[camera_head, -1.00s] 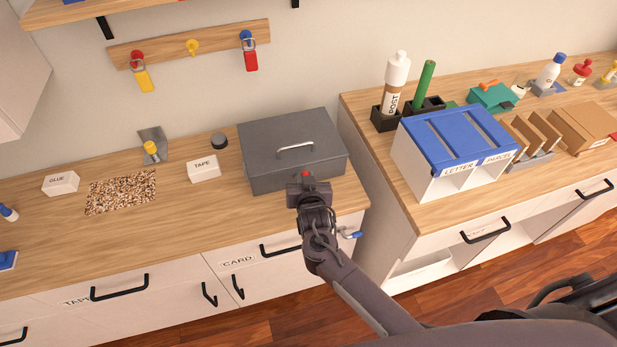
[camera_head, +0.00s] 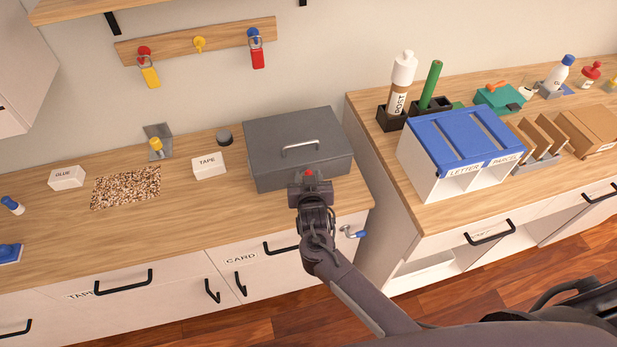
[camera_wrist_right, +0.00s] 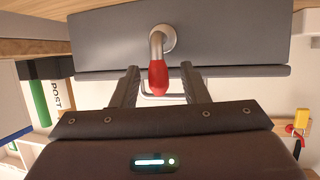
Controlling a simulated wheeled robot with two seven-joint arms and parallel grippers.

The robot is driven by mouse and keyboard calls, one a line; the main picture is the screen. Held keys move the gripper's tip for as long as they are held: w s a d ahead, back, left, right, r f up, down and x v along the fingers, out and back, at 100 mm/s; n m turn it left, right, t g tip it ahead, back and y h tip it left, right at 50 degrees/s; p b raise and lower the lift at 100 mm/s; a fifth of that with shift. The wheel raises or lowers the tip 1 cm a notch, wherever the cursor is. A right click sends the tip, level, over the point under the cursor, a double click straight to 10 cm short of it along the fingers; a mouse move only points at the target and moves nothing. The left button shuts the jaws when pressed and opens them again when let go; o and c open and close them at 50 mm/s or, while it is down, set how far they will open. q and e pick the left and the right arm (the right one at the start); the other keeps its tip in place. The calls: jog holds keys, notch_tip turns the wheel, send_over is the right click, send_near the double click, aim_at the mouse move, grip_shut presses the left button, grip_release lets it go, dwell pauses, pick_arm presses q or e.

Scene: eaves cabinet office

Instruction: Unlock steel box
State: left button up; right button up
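The grey steel box (camera_head: 270,178) stands closed on the left counter, with a metal handle (camera_head: 300,147) on its lid. In the right wrist view its front (camera_wrist_right: 105,38) carries a round metal boss with a bent lever (camera_wrist_right: 158,77) that ends in a red grip. My right gripper (camera_head: 310,182) is at the front of the box. Its fingers (camera_wrist_right: 160,88) are open, one on each side of the red grip, with visible gaps. In the head view only a red spot of the lever shows; the gripper hides the rest. My left gripper is out of view.
A blue-handled crank (camera_head: 354,233) sticks out below the counter. The right counter holds a blue-topped letter sorter (camera_head: 455,142).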

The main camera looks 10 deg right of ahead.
jog(key=b+v, duration=0.1)
jog(key=v, duration=0.7)
dwell(0.5)
